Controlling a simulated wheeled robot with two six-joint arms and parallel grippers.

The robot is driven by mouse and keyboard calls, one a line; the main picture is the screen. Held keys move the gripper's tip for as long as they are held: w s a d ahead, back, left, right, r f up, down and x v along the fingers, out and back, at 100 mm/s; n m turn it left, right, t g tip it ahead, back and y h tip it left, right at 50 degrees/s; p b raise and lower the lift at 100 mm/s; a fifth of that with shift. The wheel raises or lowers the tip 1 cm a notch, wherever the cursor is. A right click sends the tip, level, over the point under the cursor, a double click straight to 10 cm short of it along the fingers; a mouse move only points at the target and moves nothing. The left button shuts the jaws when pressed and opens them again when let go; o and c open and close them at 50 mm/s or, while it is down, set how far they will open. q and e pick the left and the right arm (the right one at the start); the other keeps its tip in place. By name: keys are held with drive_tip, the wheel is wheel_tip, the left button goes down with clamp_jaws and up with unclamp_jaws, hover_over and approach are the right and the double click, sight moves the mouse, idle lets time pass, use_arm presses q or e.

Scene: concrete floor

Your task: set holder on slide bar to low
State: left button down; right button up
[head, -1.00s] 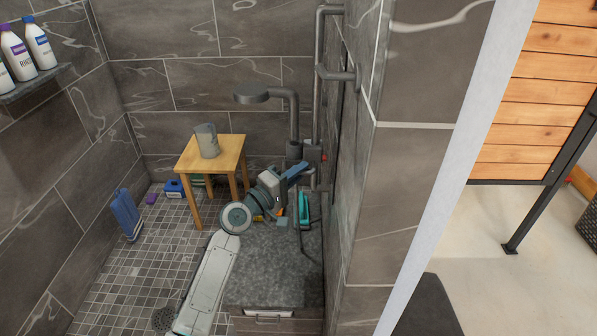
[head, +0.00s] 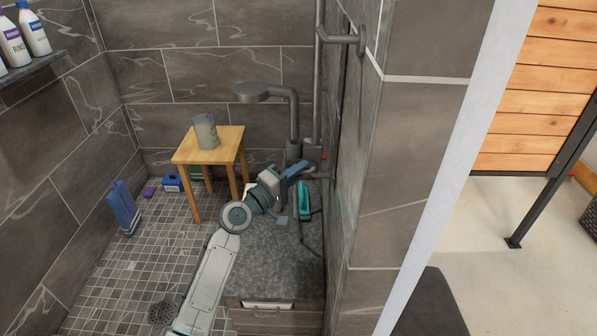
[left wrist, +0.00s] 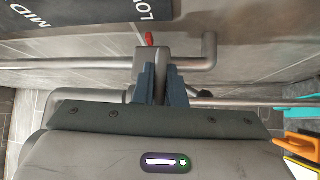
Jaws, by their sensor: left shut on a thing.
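The slide bar (head: 317,85) is a grey vertical pipe by the right shower wall. The grey holder (head: 311,150) sits low on it with a red tip, carrying the shower head (head: 252,91). My left gripper (head: 302,166) is at the holder. In the left wrist view, its blue-grey fingers (left wrist: 160,82) are shut on the holder (left wrist: 153,62). The slide bar (left wrist: 70,64) runs sideways there. A dark label (left wrist: 95,14) reads "MID" and part of "LOW"; the red tip is below the "LO" letters. My right gripper is in neither view.
A grey bench (head: 270,262) stands under my left arm, with a teal object (head: 304,202) near its back. A wooden stool (head: 208,146) bears a grey jug (head: 206,132). A blue bottle (head: 125,209) stands on the tiles. The wall end (head: 400,170) is close on the right.

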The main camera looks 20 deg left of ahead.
use_arm(q)
drive_tip(key=shift+f, duration=0.45)
drive_tip(key=c, duration=1.6)
unclamp_jaws()
drive_tip(key=shift+o, duration=0.6)
drive_tip(key=shift+r, duration=0.15)
